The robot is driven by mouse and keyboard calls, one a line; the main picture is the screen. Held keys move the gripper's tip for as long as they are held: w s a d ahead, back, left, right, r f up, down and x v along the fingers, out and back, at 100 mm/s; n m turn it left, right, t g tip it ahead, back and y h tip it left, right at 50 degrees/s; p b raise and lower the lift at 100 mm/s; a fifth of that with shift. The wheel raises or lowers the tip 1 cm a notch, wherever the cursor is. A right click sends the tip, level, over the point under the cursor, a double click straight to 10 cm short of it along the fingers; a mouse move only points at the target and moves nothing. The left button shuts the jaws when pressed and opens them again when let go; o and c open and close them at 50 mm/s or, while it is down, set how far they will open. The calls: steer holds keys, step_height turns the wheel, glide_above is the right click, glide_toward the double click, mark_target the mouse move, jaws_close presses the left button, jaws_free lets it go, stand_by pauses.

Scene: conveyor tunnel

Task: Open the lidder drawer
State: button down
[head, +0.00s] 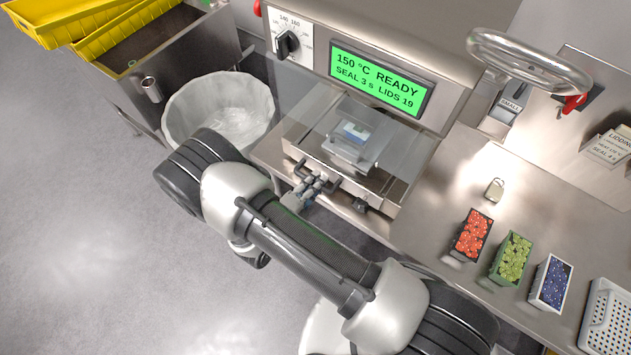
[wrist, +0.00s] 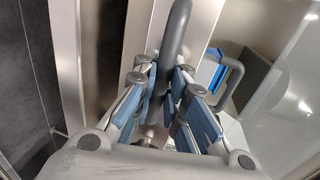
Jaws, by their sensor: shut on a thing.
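The lidder has a lit green display (head: 380,79) reading "150 °C READY, SEAL 3 s, LIDS 19". Its steel drawer front (head: 372,187) lies low on the machine, below a clear guard. The fingers hide part of the bar. How far the drawer is out I cannot tell.
A block with a blue top (head: 351,131) sits behind the clear guard. A lined waste bin (head: 218,108) stands left.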

steer(key=shift+s+a, duration=0.1)
steer(key=f+v, duration=0.2)
steer(key=v, duration=0.7)
steer(key=f+b+v, duration=0.1)
steer(key=f+v, duration=0.1)
steer(key=v, duration=0.7)
steer(key=shift+s+a, duration=0.35)
steer(key=shift+s, duration=0.2)
steer(key=shift+r, duration=0.15)
steer(key=c, duration=1.6)
jaws_free()
steer(key=shift+c, duration=0.2)
steer(key=v, duration=1.2)
